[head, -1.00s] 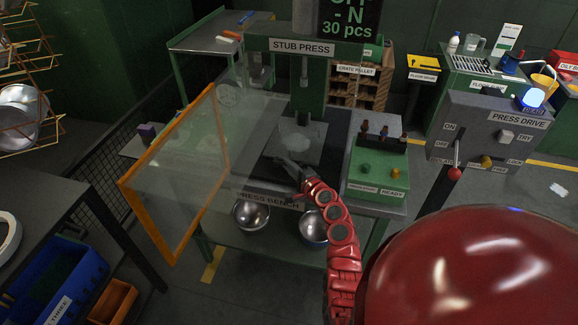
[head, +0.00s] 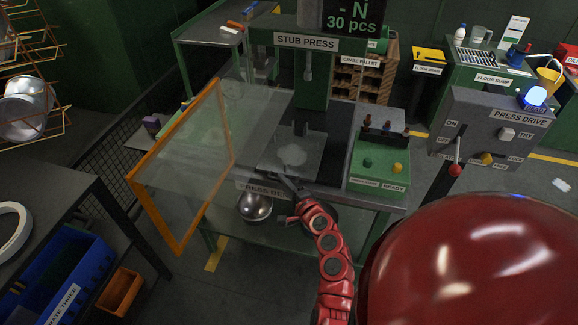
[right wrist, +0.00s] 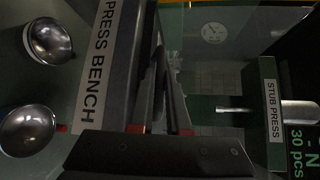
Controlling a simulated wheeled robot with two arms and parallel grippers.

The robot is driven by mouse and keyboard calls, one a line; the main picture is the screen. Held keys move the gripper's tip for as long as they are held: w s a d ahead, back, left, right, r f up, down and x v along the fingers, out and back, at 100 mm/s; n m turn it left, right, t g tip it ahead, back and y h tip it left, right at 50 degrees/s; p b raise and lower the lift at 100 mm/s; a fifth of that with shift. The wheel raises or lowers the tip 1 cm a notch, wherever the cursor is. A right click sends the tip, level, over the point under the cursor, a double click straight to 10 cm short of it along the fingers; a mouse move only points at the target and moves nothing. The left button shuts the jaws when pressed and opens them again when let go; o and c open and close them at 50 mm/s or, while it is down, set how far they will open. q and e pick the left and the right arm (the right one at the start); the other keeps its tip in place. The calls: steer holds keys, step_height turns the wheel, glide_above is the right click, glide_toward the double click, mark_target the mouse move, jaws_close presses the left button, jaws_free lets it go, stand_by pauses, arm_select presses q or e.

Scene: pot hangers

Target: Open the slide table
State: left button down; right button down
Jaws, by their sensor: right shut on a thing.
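The slide table (head: 275,152) is a grey plate with a pale round patch, lying on the press bench (head: 345,190) under the stub press (head: 308,90). Its front edge reaches near the bench's front. My right gripper (head: 284,179) is at this front edge, shut on the slide table; the exact grip spot is small and dark. In the right wrist view the narrow fingers (right wrist: 165,80) are close together beside the "PRESS BENCH" label (right wrist: 98,68). My left gripper is not in view.
A clear guard with an orange frame (head: 160,213) stands swung out at the left of the bench. A ready box (head: 378,168) stands right of the slide table. The press drive panel (head: 490,125) is farther right. A metal bowl (head: 255,207) sits on the lower shelf.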

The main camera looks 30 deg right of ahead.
steer(key=s+a, duration=0.2)
steer(key=a, duration=0.1)
steer(key=shift+s, duration=0.3)
steer(key=c, duration=1.2)
jaws_free()
steer(key=shift+w+d, duration=0.1)
steer(key=s+r+b, duration=0.1)
steer(key=s, duration=1)
steer(key=s+a+r+b, duration=0.1)
steer(key=s, duration=0.5)
steer(key=shift+s+a+r+b, duration=0.1)
steer(key=shift+r+b, duration=0.2)
steer(key=shift+b, duration=0.05)
